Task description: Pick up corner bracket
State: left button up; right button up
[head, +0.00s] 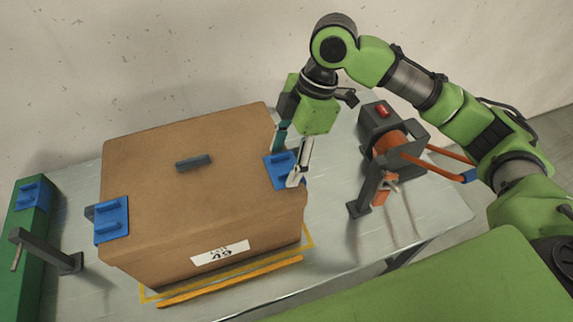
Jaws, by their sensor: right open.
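A blue corner bracket (277,171) sits on the right top edge of a brown cardboard box, with a raised rib on it. My right gripper (289,160) points down over this bracket, open, with one finger behind and one in front. The front finger overlaps the bracket in the picture and hides part of it; I cannot tell whether it touches. A second blue bracket (112,220) sits on the box's left front corner. Another blue bracket (33,194) lies on a green holder at the far left. My left gripper is not in view.
The box (215,215) stands on a light metal table (335,240) inside a yellow outline, with a dark bar (193,162) on top. An orange strip (230,282) lies in front. A dark strap device (378,118) with orange straps stands right. A green holder (37,240) stands left.

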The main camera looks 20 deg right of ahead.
jog(key=shift+s, duration=0.1)
jog(key=c, duration=1.2)
